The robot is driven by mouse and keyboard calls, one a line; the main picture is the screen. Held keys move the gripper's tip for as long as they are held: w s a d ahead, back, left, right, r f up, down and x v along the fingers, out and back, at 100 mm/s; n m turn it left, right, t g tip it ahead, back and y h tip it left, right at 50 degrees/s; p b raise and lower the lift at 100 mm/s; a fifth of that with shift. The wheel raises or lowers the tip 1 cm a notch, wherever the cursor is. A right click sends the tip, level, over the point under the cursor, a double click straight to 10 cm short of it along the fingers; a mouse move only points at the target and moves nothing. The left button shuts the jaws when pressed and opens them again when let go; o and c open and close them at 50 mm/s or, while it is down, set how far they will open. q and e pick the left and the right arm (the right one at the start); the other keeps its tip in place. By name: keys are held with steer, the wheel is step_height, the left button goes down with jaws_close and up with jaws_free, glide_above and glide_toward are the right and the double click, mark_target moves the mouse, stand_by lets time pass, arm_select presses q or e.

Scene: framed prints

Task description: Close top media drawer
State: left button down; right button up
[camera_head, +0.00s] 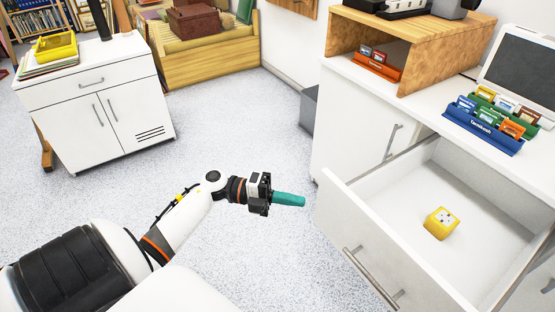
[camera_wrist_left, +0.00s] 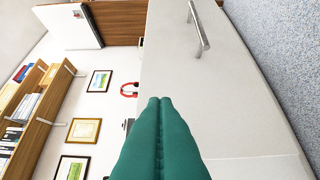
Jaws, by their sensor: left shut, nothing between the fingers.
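The top media drawer (camera_head: 345,236) is pulled well open from the white cabinet on the right in the head view. Its front has a metal bar handle (camera_head: 372,276), and a yellow box (camera_head: 440,223) with a pale top lies inside it. My left gripper (camera_head: 303,200) has teal fingers, shut and empty, pointing right at a spot just left of the drawer front's far corner. In the left wrist view the shut teal fingers (camera_wrist_left: 159,102) show before a pale panel with a metal handle (camera_wrist_left: 199,26); contact cannot be told. My right gripper is not in view.
The white counter (camera_head: 420,97) above the drawer holds a wooden shelf unit (camera_head: 409,45), a blue card rack (camera_head: 482,131) and a dark screen (camera_head: 522,74). A grey bin (camera_head: 308,108) stands beside the cabinet. A white cabinet (camera_head: 92,98) stands at far left. Speckled floor between is clear.

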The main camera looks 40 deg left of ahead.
mark_target(338, 198)
arm_select(q)
steer(key=w+d, duration=0.4)
steer(key=shift+w, duration=0.1)
steer(key=shift+w+d, duration=0.15)
steer(key=shift+w, duration=0.4)
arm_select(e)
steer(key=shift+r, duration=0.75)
